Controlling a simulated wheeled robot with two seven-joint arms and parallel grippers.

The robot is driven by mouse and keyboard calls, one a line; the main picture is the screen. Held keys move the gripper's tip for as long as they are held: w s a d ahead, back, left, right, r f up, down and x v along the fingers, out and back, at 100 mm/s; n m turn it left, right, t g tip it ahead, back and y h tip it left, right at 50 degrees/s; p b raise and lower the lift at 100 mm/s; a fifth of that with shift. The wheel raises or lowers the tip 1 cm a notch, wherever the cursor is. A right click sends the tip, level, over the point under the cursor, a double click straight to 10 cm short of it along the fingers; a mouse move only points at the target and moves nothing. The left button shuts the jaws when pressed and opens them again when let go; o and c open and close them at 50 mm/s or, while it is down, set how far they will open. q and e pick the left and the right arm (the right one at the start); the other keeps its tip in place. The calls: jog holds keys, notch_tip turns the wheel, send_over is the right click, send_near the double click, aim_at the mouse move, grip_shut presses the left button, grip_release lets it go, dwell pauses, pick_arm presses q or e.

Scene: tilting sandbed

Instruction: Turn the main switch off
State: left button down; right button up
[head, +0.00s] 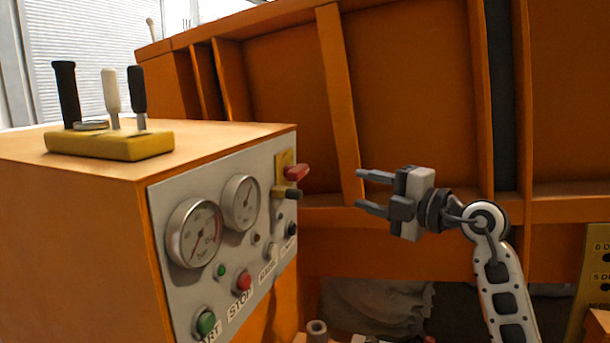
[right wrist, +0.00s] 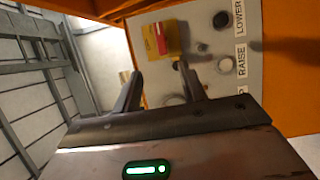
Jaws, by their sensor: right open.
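The likely main switch is a red handle (head: 296,172) on a yellow plate (head: 282,188), at the upper right edge of the grey control panel (head: 240,295). A dark knob sits just below the red handle. In the right wrist view, the yellow plate (right wrist: 172,38) with a red patch (right wrist: 154,40) lies beyond the fingertips. My right gripper (head: 360,190) is open and empty, to the right of the red handle and apart from it, with its fingers pointing left. It also shows in the right wrist view (right wrist: 160,75). My left gripper is not in view.
The panel also bears two round gauges (head: 194,233), a green button (head: 206,322), a red button (head: 243,280) and smaller knobs. A yellow lever block (head: 110,145) stands on the orange cabinet (head: 70,215). An orange ribbed wall (head: 410,100) stands behind my right gripper.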

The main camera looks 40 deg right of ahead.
aim_at(303, 174)
jog(key=w+p, duration=0.1)
jog(key=w, duration=0.4)
jog(key=w+a+p, duration=0.1)
jog(key=w, duration=0.9)
jog(key=shift+w+a+p, duration=0.2)
jog(key=shift+w+p, duration=0.15)
jog(key=shift+p, duration=0.05)
jog(key=shift+f, duration=0.1)
jog(key=c, duration=0.9)
